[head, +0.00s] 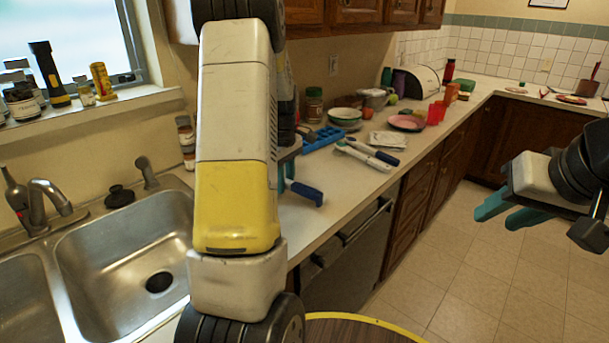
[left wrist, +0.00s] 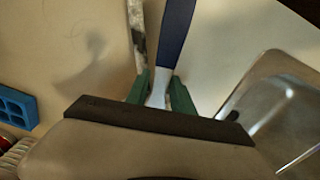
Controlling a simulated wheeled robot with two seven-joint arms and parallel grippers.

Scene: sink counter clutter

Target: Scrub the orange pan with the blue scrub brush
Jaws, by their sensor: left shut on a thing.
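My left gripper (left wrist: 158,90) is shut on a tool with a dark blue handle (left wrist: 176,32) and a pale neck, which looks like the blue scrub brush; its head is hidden. In the head view the blue handle (head: 307,193) sticks out to the right of my left arm, over the counter's front part. My arm hides most of that gripper. My right gripper (head: 497,217) is empty and open over the floor at the right. A reddish-brown pan (head: 587,88) stands on the far right counter; I cannot tell if it is the orange pan.
A steel double sink (head: 125,235) lies at the left with a faucet (head: 45,200). On the counter are a blue tray (head: 322,138), utensils with dark handles (head: 368,153), bowls (head: 345,115), a pink plate (head: 407,122) and red cups (head: 436,112). The counter's front strip is mostly clear.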

